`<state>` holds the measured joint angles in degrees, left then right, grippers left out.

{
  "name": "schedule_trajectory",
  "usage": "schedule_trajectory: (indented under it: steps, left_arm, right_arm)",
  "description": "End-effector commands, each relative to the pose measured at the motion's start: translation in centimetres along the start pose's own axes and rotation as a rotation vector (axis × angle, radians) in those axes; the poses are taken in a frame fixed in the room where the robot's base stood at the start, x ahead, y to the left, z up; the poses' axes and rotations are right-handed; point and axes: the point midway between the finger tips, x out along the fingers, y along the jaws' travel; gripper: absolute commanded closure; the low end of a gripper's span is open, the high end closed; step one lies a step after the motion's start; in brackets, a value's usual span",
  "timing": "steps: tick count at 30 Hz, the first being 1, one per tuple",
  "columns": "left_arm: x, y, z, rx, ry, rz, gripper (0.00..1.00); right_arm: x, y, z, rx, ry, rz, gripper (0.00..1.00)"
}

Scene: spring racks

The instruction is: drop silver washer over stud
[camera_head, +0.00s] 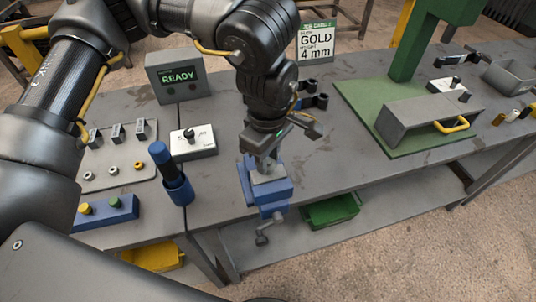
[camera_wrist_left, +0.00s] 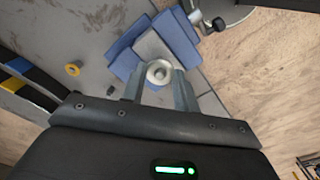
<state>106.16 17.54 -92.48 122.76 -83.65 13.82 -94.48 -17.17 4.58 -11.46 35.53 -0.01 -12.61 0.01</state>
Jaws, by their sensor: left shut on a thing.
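My left gripper (camera_head: 266,172) points down over the blue vise (camera_head: 279,190) at the front edge of the bench. In the left wrist view, its fingers (camera_wrist_left: 160,82) are shut on a silver washer (camera_wrist_left: 160,72), which lies over the light grey top of the vise (camera_wrist_left: 180,42). A pale round spot shows in the washer's middle; I cannot tell whether it is the stud's tip, or whether the washer is around the stud or above it. The fingers and wrist hide this place in the head view. My right gripper is not in view.
A plate (camera_head: 112,188) with two silver rings and a gold one lies at left. A blue holder (camera_head: 178,190), a white switch box (camera_head: 194,141) and a READY display (camera_head: 177,78) stand near. The job card (camera_head: 316,42) reads GOLD, 4 mm. A green press (camera_head: 405,60) stands right.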

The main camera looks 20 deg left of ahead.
Motion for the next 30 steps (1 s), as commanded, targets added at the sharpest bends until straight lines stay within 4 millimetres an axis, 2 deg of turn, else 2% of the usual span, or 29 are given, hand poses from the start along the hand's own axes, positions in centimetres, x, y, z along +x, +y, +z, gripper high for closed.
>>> schedule_trajectory:
  steps: [10, 11, 16, 22, 27, 30]
  left_arm:
    - [0.18, 0.00, 0.00, 0.000, 0.000, 0.000, 0.84]
    - [0.18, 0.00, 0.00, 0.000, 0.000, 0.000, 0.66]
    - [0.17, 0.01, 0.00, 0.000, 0.000, 0.000, 0.45]
    - [0.17, 0.01, 0.00, 0.000, 0.000, 0.000, 0.44]
    - [0.17, 0.01, 0.00, 0.000, 0.000, 0.000, 0.23]
    - [0.17, 0.01, 0.00, 0.000, 0.000, 0.000, 0.23]
  right_arm:
    - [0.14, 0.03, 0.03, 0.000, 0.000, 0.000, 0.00]
    - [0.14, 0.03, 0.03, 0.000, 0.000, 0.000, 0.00]
    - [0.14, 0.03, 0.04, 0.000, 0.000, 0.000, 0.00]
    - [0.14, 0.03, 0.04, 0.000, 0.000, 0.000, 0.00]
    - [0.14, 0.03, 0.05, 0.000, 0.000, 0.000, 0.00]
    - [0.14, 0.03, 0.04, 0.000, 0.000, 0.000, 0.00]
